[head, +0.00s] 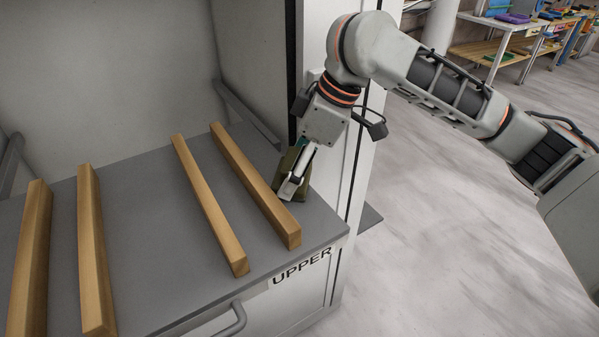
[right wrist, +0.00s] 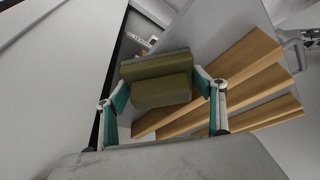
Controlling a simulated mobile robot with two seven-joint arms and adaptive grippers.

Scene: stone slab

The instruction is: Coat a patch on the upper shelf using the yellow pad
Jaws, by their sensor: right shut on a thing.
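The yellow pad (right wrist: 163,90) looks dull olive-yellow and blocky in the right wrist view. It sits between the fingers of my right gripper (right wrist: 165,98), which is shut on it. In the head view the pad (head: 287,183) is partly hidden behind my right gripper (head: 294,178), at the right end of the upper shelf (head: 160,225). The pad is low at the shelf surface; I cannot tell whether it touches. The shelf is a grey top with an "UPPER" label on its front edge. No separate patch or coating shows. My left gripper is not in view.
Several wooden bars (head: 255,185) lie lengthwise on the shelf, the nearest just left of the pad. A cabinet side wall (head: 335,130) stands close on the right. A handle (head: 235,318) is on the front below. Bare shelf lies between the middle bars.

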